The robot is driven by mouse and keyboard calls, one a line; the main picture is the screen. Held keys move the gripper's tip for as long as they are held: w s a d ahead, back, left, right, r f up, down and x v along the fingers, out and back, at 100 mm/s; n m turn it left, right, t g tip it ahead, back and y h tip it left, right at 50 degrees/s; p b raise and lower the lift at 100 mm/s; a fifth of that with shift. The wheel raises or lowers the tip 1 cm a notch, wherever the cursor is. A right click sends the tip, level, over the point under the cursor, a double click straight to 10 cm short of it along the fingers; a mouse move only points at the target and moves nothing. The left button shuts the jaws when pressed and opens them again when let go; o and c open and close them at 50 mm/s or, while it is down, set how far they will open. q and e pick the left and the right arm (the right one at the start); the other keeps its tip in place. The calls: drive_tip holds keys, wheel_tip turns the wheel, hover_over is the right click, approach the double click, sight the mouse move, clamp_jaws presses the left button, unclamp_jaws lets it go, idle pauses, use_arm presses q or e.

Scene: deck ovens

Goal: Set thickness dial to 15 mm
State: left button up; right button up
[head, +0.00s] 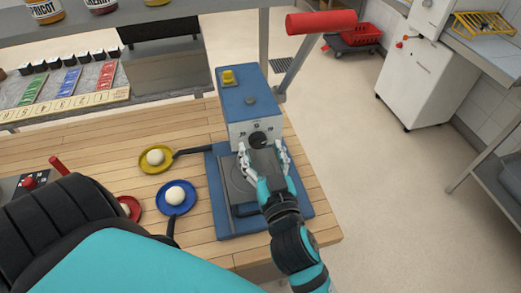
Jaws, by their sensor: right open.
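The thickness dial (258,139) is a dark round knob on the pale front panel of a blue press machine (243,98). Small numbers are printed around it, too small to read surely, so its setting cannot be told. My right gripper (261,148) is open, with one finger on each side just below and in front of the dial. Whether the fingers touch the dial cannot be told. The machine's lever with a red handle (321,21) rises at its right. My left gripper is not in view; my left arm fills the lower left.
Left of the machine, dough balls sit on a yellow pan (145,162), a blue pan (188,198) and a red pan (134,209) on the wooden table (95,150). A shelf with jars (47,10) is at the back left. Open floor lies to the right.

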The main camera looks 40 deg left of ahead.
drive_tip(key=shift+w+a, duration=0.45)
drive_tip(key=shift+a, duration=0.15)
drive_tip(key=c, duration=1.1)
drive_tip(key=shift+c, duration=0.2)
